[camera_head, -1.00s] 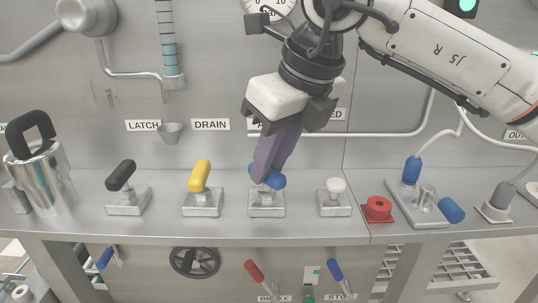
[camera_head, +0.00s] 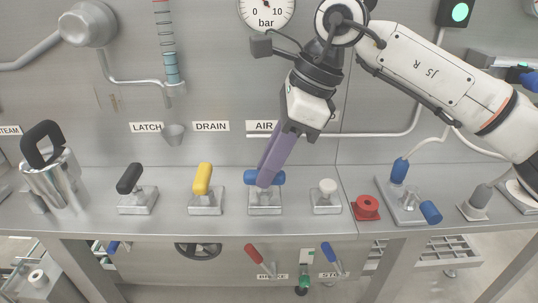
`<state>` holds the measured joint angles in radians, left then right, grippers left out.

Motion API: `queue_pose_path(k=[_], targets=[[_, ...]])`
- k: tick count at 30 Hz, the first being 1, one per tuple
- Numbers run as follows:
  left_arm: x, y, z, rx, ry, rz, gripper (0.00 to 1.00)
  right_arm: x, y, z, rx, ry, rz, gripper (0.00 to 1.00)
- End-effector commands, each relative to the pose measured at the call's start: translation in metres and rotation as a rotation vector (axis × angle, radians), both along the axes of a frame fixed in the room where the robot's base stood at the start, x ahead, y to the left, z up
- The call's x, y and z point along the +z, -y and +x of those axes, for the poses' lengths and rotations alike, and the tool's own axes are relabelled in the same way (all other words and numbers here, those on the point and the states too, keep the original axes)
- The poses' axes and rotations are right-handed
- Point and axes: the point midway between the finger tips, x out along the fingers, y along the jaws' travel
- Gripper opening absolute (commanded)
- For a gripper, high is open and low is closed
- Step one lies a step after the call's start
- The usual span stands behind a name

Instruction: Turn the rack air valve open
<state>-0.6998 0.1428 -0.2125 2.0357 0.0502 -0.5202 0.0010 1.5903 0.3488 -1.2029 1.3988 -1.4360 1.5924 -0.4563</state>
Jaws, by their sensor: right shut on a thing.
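The air valve has a blue handle (camera_head: 250,177) on a square metal base (camera_head: 265,204), below the AIR label (camera_head: 264,127) on the panel. The blue handle now lies crosswise, left to right. My right gripper (camera_head: 266,182) reaches down from the upper right, its purple fingers shut on the blue handle and hiding its middle. My left gripper is not in view.
On the same shelf stand a black-handled valve (camera_head: 130,178) and a yellow-handled valve (camera_head: 203,178) to the left. A white-knobbed valve (camera_head: 327,187), a red fitting (camera_head: 367,207) and a blue-capped fitting (camera_head: 399,171) stand to the right. A pressure gauge (camera_head: 266,12) hangs above.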

Motion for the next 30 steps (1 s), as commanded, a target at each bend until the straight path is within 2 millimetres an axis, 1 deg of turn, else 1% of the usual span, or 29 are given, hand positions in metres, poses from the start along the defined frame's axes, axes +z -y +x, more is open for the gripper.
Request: queue_pose_path(k=[1,8,19,20,21,23,30], targets=[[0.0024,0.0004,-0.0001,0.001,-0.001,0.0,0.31,0.002,-0.0004,0.0004,0.012,0.0,0.002,0.0],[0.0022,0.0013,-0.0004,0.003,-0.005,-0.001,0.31,0.0011,-0.0004,0.0006,0.048,0.003,0.002,0.0],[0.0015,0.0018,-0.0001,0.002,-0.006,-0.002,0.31,0.0009,-0.0005,0.0005,0.052,0.003,0.001,0.0],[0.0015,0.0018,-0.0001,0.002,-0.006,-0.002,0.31,0.0009,-0.0005,0.0005,0.052,0.003,0.001,0.23],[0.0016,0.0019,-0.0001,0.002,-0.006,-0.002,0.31,0.0009,-0.0005,0.0004,0.052,0.003,0.001,0.3],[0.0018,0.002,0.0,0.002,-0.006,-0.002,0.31,0.0007,-0.0004,0.0004,0.051,0.003,0.001,0.38],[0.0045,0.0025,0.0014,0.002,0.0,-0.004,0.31,0.0003,-0.0003,0.0003,0.05,0.001,0.0,0.38]])
